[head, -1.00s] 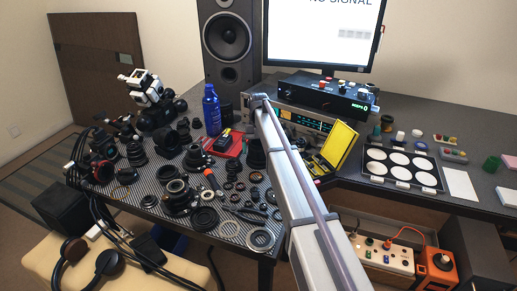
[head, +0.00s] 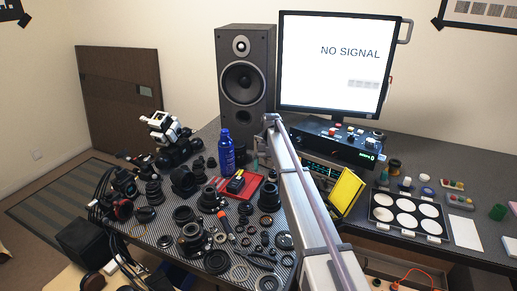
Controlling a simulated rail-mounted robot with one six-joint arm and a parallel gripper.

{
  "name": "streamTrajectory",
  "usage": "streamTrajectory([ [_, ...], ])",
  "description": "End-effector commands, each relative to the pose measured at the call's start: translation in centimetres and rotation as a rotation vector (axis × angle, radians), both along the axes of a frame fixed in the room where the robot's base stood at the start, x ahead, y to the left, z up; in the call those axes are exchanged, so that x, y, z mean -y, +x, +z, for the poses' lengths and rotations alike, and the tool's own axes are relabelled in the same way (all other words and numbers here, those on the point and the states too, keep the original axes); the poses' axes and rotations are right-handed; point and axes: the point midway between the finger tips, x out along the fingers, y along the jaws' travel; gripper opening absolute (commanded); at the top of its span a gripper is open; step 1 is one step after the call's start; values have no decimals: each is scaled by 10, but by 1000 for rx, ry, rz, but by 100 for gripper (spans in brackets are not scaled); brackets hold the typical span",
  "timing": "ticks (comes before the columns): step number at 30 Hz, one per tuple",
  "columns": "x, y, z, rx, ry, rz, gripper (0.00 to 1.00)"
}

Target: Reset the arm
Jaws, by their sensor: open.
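My gripper is not visible in the head view. A long silver link of my own arm rises from the bottom edge to a joint near the middle, in front of the speaker and the radio-like unit. What lies beyond that joint cannot be made out. The workbench (head: 150,228) with dark camera and lens parts lies left of the link. Several lens rings (head: 216,262) are spread near its front edge.
A blue bottle (head: 226,153) stands beside a red tray (head: 250,187). Behind are a tall speaker (head: 247,85) and a monitor (head: 335,85) reading NO SIGNAL. A yellow panel (head: 346,191) and a case of white discs (head: 380,227) are to the right. A black-and-white device (head: 162,126) stands at left.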

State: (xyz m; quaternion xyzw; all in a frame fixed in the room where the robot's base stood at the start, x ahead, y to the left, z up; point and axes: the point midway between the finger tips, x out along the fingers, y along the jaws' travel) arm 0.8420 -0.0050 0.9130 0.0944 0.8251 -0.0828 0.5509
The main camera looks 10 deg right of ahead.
Motion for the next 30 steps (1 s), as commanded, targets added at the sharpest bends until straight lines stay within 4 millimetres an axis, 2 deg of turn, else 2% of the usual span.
streamTrajectory([
  [2,0,2,-2,3,-64,-159,100],
  [4,0,-2,-3,14,-157,-400,100],
  [5,1,-9,-4,20,-202,-525,100],
  [8,1,-48,-6,43,-348,-985,100],
  [11,0,-99,-6,58,-466,-1456,100],
  [12,0,-122,-5,61,-503,-1642,100],
  [14,0,-157,-4,59,-546,-1910,100],
  [17,-1,-222,0,36,-587,-2329,100],
  [19,-2,-273,3,7,-591,-2595,100],
  [21,-3,-319,7,-20,-582,-2780,100],
  [24,-3,-363,11,-25,-565,-2846,100],
  [27,-4,-386,14,-22,-563,-2841,100],
  [30,-5,-386,17,-21,-564,-2838,100],
])
